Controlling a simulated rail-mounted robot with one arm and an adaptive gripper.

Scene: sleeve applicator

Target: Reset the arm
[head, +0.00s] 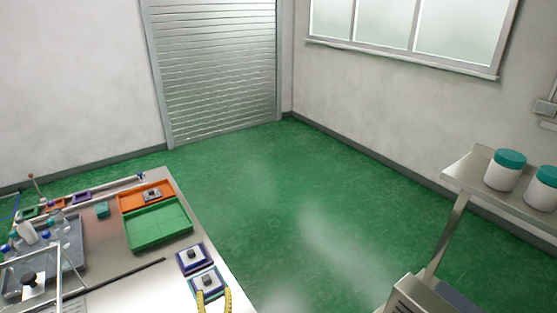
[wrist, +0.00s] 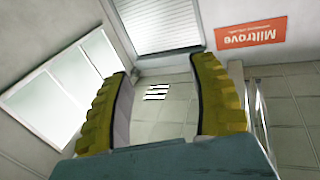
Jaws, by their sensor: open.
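My gripper (head: 214,293) shows at the bottom edge of the head view as two yellow fingertips, spread apart with nothing between them. In the picture they overlap the near corner of the table (head: 110,235); how high above it they are, I cannot tell. In the wrist view my gripper (wrist: 163,72) has both ribbed yellow fingers wide apart and empty. Between and beyond them are a pale tiled surface, a shutter and a window, with no table object near. The rest of my arm is out of the head view.
On the table are a green tray (head: 158,228), an orange tray (head: 146,192), two square fixtures (head: 193,258) and a grey tray (head: 72,243) with bottles. A shelf (head: 470,172) with two teal-lidded jars (head: 505,170) stands at right. The green floor (head: 300,220) between is clear.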

